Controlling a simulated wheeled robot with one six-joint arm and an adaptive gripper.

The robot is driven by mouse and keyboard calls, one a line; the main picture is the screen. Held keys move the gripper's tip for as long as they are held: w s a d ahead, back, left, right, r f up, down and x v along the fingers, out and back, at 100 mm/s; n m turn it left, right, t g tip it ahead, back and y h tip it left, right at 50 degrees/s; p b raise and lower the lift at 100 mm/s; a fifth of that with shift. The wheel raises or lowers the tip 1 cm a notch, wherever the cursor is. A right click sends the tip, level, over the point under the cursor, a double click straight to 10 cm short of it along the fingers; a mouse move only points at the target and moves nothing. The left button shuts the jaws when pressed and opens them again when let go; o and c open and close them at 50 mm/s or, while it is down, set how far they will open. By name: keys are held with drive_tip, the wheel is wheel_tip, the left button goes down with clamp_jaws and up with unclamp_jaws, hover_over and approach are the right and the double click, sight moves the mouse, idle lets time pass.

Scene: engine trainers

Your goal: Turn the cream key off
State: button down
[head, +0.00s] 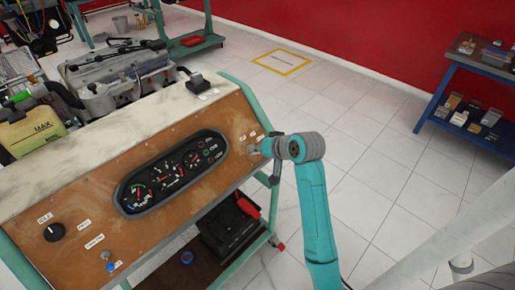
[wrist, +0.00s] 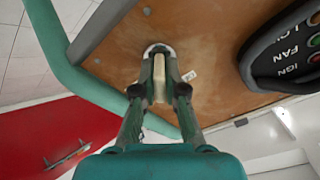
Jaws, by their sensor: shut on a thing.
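The cream key (wrist: 159,78) sits in a round metal lock on the brown wooden panel (wrist: 200,35), seen in the wrist view. My gripper (wrist: 160,75) has its two fingers on either side of the key and is shut on it. In the head view my gripper (head: 262,148) reaches the right end of the panel (head: 235,118), and my gripper and wrist hide the key there. Small white labels stand near the lock; their text is too small to read.
A dark gauge cluster (head: 172,172) fills the panel's middle. A black knob (head: 54,232) and a blue-tipped switch (head: 111,266) are at its left. A black battery (head: 232,228) stands below. A blue shelf cart (head: 470,95) is at right, with open tiled floor between.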

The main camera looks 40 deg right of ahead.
drive_tip(key=n, duration=0.4)
drive_tip(key=shift+n+y, duration=0.4)
drive_tip(key=shift+n, duration=1.5)
drive_tip(key=c, duration=1.2)
unclamp_jaws()
drive_tip(key=shift+c, duration=0.2)
